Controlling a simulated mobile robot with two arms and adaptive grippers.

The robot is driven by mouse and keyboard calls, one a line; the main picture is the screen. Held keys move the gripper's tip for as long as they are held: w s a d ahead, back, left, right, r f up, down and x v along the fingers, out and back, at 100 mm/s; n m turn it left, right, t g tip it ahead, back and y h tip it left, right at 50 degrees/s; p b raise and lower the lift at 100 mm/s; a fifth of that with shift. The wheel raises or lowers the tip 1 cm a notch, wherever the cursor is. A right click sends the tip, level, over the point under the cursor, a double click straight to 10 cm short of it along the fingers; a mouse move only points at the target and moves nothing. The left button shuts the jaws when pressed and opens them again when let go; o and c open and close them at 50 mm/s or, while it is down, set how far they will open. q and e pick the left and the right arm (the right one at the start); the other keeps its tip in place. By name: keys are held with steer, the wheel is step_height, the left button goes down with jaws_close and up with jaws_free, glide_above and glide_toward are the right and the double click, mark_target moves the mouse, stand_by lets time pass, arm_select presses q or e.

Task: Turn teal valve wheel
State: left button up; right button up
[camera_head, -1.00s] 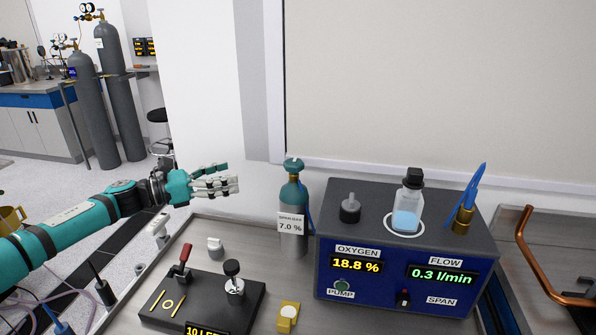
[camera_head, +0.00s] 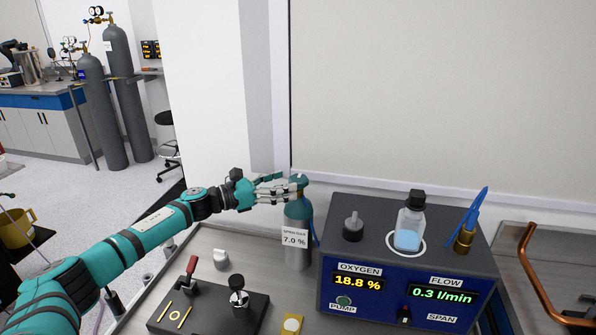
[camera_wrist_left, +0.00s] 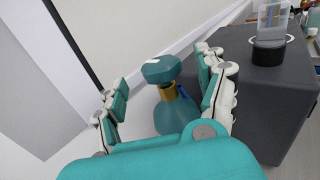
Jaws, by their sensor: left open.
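The teal valve wheel (camera_wrist_left: 161,69) tops a small teal and grey gas cylinder (camera_head: 297,240) with a "7.0 %" label, standing upright left of the blue oxygen analyser. In the head view the wheel (camera_head: 299,180) is at my left gripper's fingertips. My left gripper (camera_head: 285,187) is open, reaching in from the left. In the left wrist view its fingers (camera_wrist_left: 163,85) stand apart on both sides of the wheel and its brass neck, with gaps visible. I cannot tell whether any finger touches it. My right gripper is not in view.
The analyser (camera_head: 405,265) stands close right of the cylinder, with a clear bottle (camera_head: 410,228) and a knob (camera_head: 353,227) on top. A black base (camera_head: 208,308) with a red lever and black knob is in front. A wall is behind.

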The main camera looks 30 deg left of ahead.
mark_target(298, 178)
arm_select(q)
steer(key=p+x, duration=0.1)
steer(key=x, duration=0.4)
steer(key=shift+f, duration=0.1)
steer(key=c, duration=1.2)
